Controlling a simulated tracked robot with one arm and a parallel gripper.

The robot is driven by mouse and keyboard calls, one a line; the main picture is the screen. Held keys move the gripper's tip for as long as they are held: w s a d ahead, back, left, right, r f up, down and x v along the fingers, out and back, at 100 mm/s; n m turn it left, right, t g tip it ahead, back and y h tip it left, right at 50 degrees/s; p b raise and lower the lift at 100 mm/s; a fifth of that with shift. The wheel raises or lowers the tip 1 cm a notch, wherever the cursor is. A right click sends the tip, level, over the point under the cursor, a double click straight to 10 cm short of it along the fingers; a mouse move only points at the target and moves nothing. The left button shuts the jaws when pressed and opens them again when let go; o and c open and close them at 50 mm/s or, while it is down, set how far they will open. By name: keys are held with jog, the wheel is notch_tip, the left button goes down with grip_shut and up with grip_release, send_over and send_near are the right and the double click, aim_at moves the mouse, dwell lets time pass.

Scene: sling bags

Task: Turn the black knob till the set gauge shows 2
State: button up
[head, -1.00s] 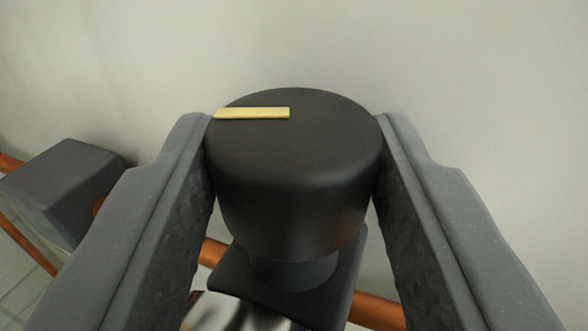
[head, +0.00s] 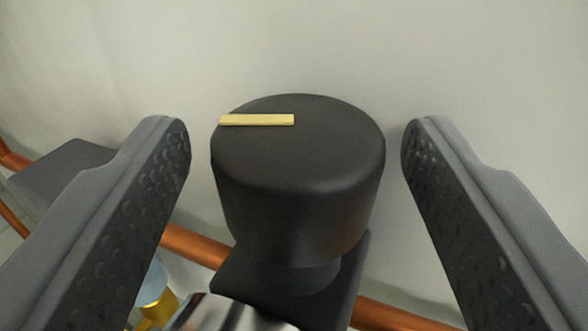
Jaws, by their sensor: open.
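The black knob (head: 300,185) stands in the middle of the head view, its round top facing me. A yellow pointer bar (head: 256,119) lies on its top, running from near the centre toward the left edge. My gripper (head: 296,140) is open around the knob, one finger on each side. A gap shows between each finger and the knob, so neither touches it. The set gauge cannot be read in this view.
A copper pipe (head: 195,246) runs behind and below the knob. A dark grey box (head: 66,172) sits on the pipe at the left. A brass and pale blue part (head: 154,290) shows low at the left, partly hidden by my left finger. A plain wall lies behind.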

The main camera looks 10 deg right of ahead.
dwell(0.4)
jog(key=s+a+p, duration=0.1)
jog(key=s+a, duration=0.1)
jog(key=s, duration=1.1)
jog(key=shift+s, duration=0.3)
jog(key=shift+a, duration=0.1)
jog(key=a+r+y+p, duration=0.1)
jog(key=a+r, duration=0.4)
jog(key=a, duration=0.7)
jog(key=a+r+n+g+y+p, duration=0.1)
jog(key=a+r+p, duration=0.2)
jog(key=a, duration=0.9)
jog(key=a+r+g+p, duration=0.1)
jog(key=a+r+p, duration=0.2)
jog(key=a+r, duration=0.6)
jog(key=a, duration=0.3)
jog(key=shift+s+a+r+n+y, duration=0.15)
jog(key=shift+s+r+n+y, duration=0.05)
jog(key=shift+s+n+y, duration=0.2)
